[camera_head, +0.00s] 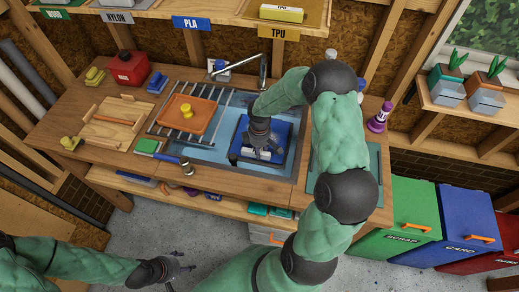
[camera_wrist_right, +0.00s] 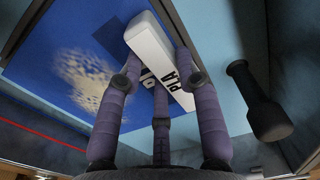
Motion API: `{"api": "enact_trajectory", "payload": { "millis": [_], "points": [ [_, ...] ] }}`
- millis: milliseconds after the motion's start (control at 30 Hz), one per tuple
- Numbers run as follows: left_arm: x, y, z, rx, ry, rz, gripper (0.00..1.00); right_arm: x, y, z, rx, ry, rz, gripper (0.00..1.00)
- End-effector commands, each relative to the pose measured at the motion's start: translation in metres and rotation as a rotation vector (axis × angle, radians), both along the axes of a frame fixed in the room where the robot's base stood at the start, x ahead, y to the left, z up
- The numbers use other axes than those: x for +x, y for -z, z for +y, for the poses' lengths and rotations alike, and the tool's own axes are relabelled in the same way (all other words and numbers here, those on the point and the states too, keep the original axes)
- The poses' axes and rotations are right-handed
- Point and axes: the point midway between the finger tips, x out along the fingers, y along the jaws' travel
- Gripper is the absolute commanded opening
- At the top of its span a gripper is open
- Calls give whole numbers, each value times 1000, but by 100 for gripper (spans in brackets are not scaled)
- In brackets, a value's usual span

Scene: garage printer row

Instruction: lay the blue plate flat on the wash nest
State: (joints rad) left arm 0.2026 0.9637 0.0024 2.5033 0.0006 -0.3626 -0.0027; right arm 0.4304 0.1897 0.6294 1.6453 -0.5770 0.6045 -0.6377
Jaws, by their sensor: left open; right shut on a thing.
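The blue plate (camera_head: 285,136) is in the sink basin at the middle of the head view, within a dark frame that looks like the wash nest. In the right wrist view the blue plate (camera_wrist_right: 50,75) fills the left side, with a tan smear on it. My right gripper (camera_head: 258,150) is over the plate's near left part. Its fingers are shut on a white block (camera_wrist_right: 148,42) lettered PLA, which seems to be the plate's grip. I cannot tell whether the plate lies fully flat. My left gripper (camera_head: 180,270) is open and empty, low in front of the bench.
An orange plate (camera_head: 197,122) with a yellow piece lies on a wire rack left of the basin. A faucet (camera_head: 262,72) stands behind the basin. A dark knobbed object (camera_wrist_right: 255,100) is right of my fingers. A purple bottle (camera_head: 380,117) stands at the right.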

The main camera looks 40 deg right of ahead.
Motion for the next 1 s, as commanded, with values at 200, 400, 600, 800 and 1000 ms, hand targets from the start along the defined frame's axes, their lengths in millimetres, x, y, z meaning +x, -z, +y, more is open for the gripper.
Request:
{"api": "enact_trajectory", "payload": {
  "millis": [200, 400, 600, 800, 1000],
  "points": [
    [0, 1, 0, 0, 0, 0, 62, 0, 1, 0, 0, 0, -1, 0],
    [0, 1, 0, 0, 0, 0, 62, 0, 1, 0, 0, 0, -1, 0],
    [0, 2, 0, 0, 0, 0, 62, 0, 3, 0, 0, 0, -1, 0],
    [0, 3, 0, 0, 0, 0, 62, 0, 6, 0, 0, 0, -1, 0],
    [0, 3, 0, 0, 0, 0, 62, 0, 5, 0, 0, 0, -1, 54]
  ]
}}
